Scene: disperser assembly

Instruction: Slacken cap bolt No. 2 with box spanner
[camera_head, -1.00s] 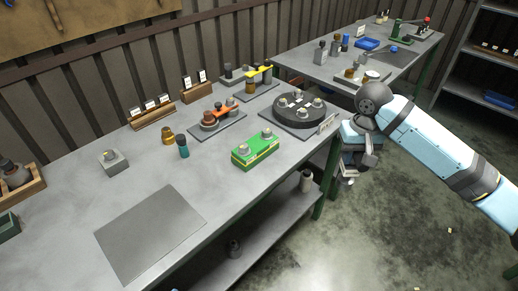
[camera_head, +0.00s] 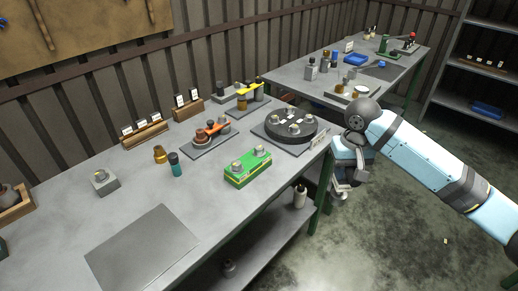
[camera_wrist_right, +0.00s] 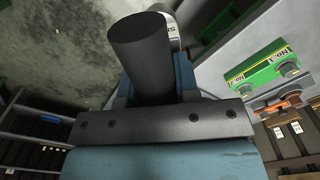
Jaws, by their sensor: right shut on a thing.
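My right gripper (camera_head: 345,185) hangs beyond the near table's right edge, beside the black round cap (camera_head: 291,125). In the wrist view it is shut on a thick dark cylinder (camera_wrist_right: 142,55), with a pale lettered part partly hidden behind it. I cannot tell if this is the box spanner. The cap lies on a grey plate and carries several pale bolts; their numbers are not readable in the head view. A green block (camera_head: 248,168) with two bolt heads stands in front of it, and it also shows in the wrist view (camera_wrist_right: 258,68). My left gripper is out of view.
A plate with an orange part (camera_head: 211,131), a brass piece (camera_head: 160,154), a teal-bodied piece (camera_head: 175,164) and a grey block (camera_head: 103,182) stand on the table. A grey mat (camera_head: 142,250) lies bare at front left.

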